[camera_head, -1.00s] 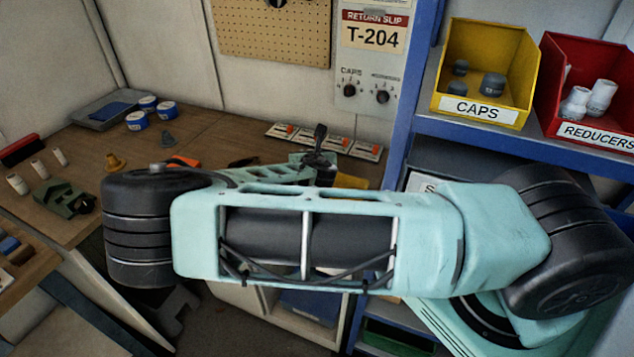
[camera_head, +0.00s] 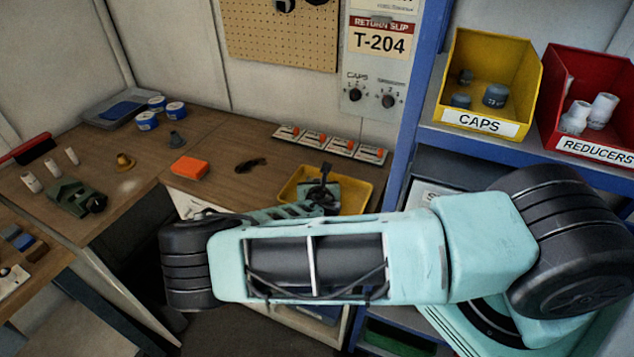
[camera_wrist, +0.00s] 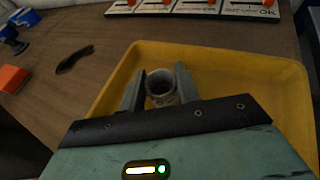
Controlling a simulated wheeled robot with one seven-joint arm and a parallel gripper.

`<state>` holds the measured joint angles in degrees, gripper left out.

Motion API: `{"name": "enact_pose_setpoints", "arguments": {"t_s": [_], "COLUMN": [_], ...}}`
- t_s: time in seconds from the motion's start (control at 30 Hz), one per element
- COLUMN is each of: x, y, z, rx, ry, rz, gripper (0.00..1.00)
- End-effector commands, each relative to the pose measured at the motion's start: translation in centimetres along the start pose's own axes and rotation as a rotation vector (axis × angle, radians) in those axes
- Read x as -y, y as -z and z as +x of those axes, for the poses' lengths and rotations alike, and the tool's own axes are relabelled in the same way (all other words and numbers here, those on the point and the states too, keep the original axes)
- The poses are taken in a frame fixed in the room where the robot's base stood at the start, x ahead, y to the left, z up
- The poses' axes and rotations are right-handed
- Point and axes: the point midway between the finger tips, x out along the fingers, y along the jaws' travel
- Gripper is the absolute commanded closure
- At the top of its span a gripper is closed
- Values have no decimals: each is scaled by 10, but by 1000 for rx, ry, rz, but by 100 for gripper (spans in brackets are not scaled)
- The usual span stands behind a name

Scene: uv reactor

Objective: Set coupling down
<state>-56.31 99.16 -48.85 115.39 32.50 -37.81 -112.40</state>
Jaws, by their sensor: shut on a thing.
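The coupling (camera_wrist: 161,92) is a short pale grey hollow cylinder with a dark open top, seen in the wrist view. My gripper (camera_wrist: 159,84) is shut on it, one grey finger on each side. The coupling is over or inside the yellow tray (camera_wrist: 285,80); I cannot tell whether it touches the tray floor. In the head view my gripper (camera_head: 322,196) is at the yellow tray (camera_head: 356,190) on the bench, and the coupling is not clearly visible there.
Several white cards with orange parts (camera_head: 330,143) lie behind the tray. An orange block (camera_head: 189,168) and a small dark object (camera_head: 250,165) lie to its left. The blue shelf (camera_head: 416,130) stands at the right with a yellow caps bin (camera_head: 481,122) and a red reducers bin (camera_head: 594,150).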

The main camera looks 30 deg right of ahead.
Motion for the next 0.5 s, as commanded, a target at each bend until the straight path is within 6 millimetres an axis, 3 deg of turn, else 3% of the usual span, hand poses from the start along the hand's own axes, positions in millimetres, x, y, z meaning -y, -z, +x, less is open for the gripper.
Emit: {"name": "enact_pose_setpoints", "arguments": {"t_s": [0.07, 0.1, 0.17, 0.5], "x": [0, 0, 0, 0], "y": [4, 2, 2, -1], "z": [1, 1, 1, 0], "rx": [0, 0, 0, 0], "ry": [0, 0, 0, 0], "rz": [-1, 0, 0, 0], "gripper": [90, 60, 46, 46]}}
